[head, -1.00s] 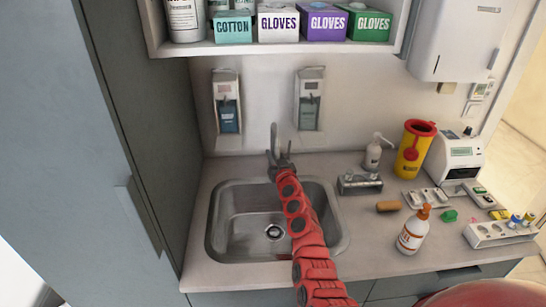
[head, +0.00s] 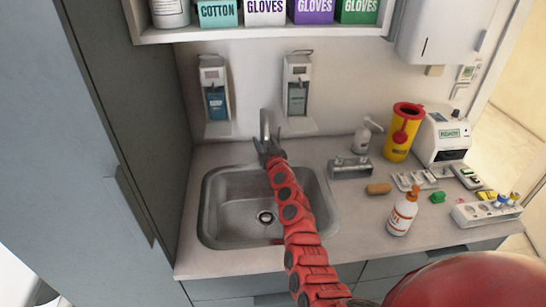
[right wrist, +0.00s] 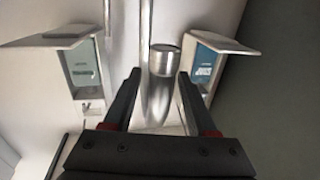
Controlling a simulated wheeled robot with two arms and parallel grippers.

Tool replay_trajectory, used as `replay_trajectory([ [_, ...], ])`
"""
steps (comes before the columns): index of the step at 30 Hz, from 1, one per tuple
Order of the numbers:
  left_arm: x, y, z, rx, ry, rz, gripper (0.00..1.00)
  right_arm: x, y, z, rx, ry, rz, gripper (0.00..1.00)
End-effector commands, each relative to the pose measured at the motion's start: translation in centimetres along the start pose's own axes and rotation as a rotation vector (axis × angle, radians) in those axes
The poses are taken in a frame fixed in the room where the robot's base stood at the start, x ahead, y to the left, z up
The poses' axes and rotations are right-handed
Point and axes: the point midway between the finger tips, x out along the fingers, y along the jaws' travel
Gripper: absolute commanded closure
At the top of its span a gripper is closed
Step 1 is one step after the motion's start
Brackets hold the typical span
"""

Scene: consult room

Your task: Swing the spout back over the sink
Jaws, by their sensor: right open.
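The grey metal faucet (head: 264,122) stands upright behind the sink, below the two wall dispensers. The steel sink (head: 222,208) is empty, with a drain at its bottom. My right gripper (head: 267,143) is open at the faucet, its red arm reaching across the sink. In the right wrist view, the open fingers (right wrist: 159,76) stand on either side of the faucet's round metal body (right wrist: 163,62). I cannot tell whether a finger touches it. The gripper hides the faucet's lower part in the head view, and the spout's direction is hard to tell. My left gripper is not in view.
Wall dispensers (head: 214,92) and (head: 297,92) hang behind the faucet, under a shelf of glove boxes (head: 313,10). Right of the sink stand a metal rack (head: 350,170), pump bottle (head: 363,137), yellow sharps bin (head: 399,138) and orange-capped bottle (head: 402,215). A tall cabinet (head: 75,150) bounds the left.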

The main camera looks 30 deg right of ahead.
Motion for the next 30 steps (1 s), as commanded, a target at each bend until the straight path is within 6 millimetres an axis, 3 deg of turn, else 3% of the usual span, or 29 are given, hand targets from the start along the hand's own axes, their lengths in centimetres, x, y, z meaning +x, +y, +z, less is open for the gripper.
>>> replay_trajectory([
  [5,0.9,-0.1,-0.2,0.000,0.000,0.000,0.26,-2.5,0.1,0.0,0.002,-0.005,0.003,0.42],
  [10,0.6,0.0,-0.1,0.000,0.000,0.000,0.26,-5.2,0.1,0.1,0.000,-0.002,0.004,0.42],
  [30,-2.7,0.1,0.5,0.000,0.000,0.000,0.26,-15.3,0.0,0.4,0.000,-0.005,0.001,0.42],
])
